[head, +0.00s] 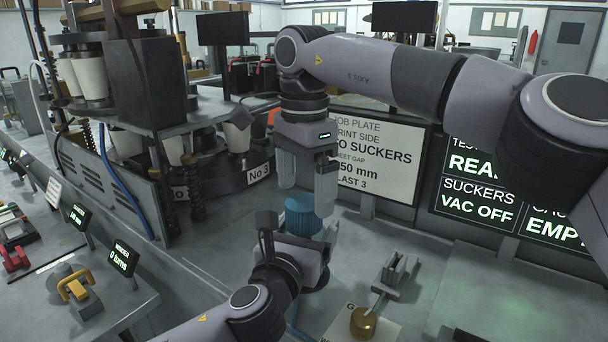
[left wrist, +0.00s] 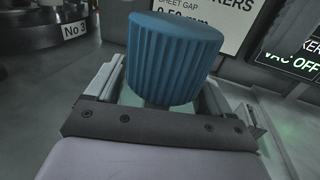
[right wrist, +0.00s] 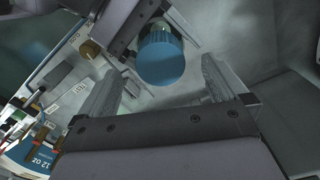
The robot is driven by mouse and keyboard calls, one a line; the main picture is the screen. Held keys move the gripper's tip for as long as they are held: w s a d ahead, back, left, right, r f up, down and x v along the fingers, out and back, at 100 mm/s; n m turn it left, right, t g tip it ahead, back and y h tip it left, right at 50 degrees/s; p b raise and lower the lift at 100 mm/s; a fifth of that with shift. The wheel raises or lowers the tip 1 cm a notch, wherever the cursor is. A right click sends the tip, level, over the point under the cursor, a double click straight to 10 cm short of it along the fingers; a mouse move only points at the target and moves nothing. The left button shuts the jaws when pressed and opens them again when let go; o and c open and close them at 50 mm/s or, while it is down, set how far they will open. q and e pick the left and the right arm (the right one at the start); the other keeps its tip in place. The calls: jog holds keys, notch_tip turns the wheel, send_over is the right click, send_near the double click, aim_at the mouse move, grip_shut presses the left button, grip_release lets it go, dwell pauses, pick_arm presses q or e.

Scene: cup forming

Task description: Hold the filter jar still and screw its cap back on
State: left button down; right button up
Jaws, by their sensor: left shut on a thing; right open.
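The ribbed blue cap (head: 305,213) sits over the filter jar, upright as far as I can see. In the left wrist view the cap (left wrist: 174,62) covers nearly all of the jar; only a pale strip of the jar (left wrist: 152,104) shows below it. I cannot tell how far the cap is threaded. My left gripper (head: 300,245) is shut on the jar below the cap. My right gripper (head: 306,198) points down just above the cap, open and empty. In the right wrist view the round cap top (right wrist: 160,62) lies beyond and between the spread fingers.
A brass knob (head: 363,322) on a white card and a small grey metal fixture (head: 394,274) stand right of the jar. The forming machine with paper cups (head: 238,136) is behind left. A sign board (head: 385,165) and dark screens stand behind. The bench at right is clear.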

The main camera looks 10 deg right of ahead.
notch_tip(320, 180, up, 6)
jog(key=shift+a, duration=0.1)
jog(key=shift+r, duration=0.65)
jog(key=shift+s, duration=0.1)
pick_arm(q)
grip_release()
jog(key=shift+v, duration=3.55)
pick_arm(e)
jog(key=shift+f, duration=0.1)
